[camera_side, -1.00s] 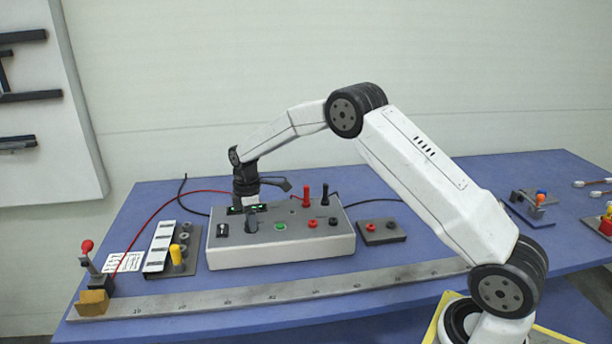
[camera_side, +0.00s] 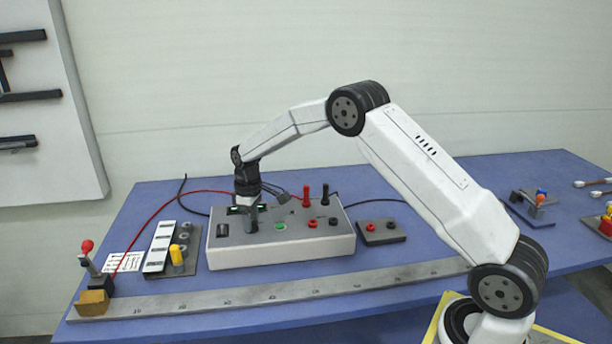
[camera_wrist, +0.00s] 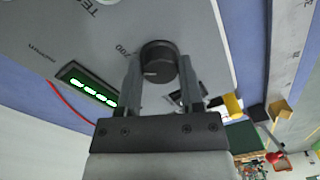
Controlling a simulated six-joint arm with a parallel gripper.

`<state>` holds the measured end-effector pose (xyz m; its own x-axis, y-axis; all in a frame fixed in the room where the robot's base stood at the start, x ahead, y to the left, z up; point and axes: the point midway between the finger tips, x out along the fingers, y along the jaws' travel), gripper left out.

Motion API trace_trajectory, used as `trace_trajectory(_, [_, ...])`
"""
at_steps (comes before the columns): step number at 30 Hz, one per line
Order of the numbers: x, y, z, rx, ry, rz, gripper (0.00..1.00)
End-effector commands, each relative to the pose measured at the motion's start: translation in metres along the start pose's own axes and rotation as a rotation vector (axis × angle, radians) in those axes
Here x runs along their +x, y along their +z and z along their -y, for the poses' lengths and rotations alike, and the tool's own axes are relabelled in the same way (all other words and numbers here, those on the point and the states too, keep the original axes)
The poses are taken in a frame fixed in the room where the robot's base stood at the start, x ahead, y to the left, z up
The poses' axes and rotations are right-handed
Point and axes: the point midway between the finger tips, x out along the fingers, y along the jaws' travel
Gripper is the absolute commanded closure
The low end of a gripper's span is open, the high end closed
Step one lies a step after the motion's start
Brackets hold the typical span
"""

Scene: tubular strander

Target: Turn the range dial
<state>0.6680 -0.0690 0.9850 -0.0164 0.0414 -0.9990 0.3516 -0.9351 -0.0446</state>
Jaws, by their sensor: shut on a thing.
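The range dial (camera_wrist: 158,62) is a round black knob with a pale pointer line, on the grey top of the instrument box (camera_side: 290,250). In the wrist view my gripper (camera_wrist: 160,72) has one finger on each side of the dial and is shut on it. In the side view my gripper (camera_side: 251,222) points down onto the box's top, left of the green button (camera_side: 281,227), and hides the dial. A green lit display (camera_wrist: 90,86) sits beside the dial.
Red and black plugs (camera_side: 306,194) stand upright at the box's right rear. A small socket block (camera_side: 381,232) lies to the right. A plate with a yellow peg (camera_side: 176,254) lies to the left. A long metal ruler (camera_side: 250,296) runs along the front.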

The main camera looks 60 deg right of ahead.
Motion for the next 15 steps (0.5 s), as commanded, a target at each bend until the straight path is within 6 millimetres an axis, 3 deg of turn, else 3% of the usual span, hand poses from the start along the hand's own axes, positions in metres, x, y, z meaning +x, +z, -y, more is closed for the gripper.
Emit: trace_trajectory(15, [-0.0015, -0.0007, 0.0003, 0.179, 0.0, -0.011, 1.0])
